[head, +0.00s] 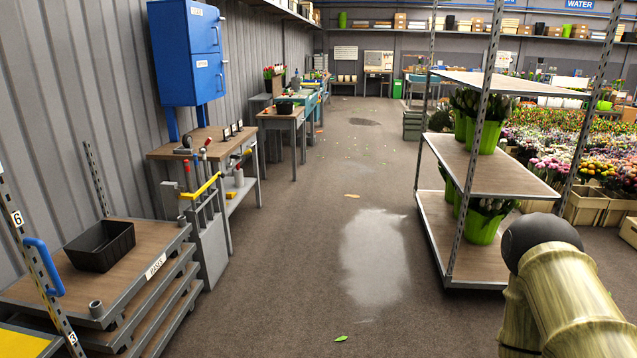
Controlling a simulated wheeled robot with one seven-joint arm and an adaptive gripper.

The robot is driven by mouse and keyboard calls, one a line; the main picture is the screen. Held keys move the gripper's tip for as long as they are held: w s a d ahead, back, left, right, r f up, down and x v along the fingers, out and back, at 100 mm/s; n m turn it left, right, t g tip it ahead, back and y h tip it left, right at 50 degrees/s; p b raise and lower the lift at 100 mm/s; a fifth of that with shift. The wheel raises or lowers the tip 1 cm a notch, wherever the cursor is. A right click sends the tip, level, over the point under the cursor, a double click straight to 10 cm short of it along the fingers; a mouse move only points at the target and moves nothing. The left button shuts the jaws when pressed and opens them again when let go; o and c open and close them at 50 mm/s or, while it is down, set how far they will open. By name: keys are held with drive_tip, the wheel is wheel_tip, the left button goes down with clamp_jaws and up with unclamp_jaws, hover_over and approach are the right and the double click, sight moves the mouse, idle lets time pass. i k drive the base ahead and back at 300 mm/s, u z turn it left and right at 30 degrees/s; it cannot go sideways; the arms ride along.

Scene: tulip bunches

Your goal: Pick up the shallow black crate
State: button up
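The shallow black crate (118,251) sits upright at the lower left, on the wooden top of a low stack of trolley bases (165,237). It is open at the top and looks empty inside. It stands towards the back of the stack, near the corrugated wall. My gripper is not in view. Only part of my arm shows at the lower right, far across the aisle from the crate.
A post with a blue handle (42,266) rises left of the stack. A grey tool holder (207,240) and a workbench (192,147) stand beyond it. A shelved trolley (470,169) with green tulip buckets stands right.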

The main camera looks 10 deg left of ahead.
sight(98, 248)
drive_tip(key=u, duration=0.15)
drive_tip(key=i, duration=1.6)
drive_tip(key=u, duration=0.8)
drive_tip(key=i, duration=1.35)
drive_tip(key=u, duration=1.7)
drive_tip(key=i, duration=0.95)
drive_tip(key=u, duration=0.65)
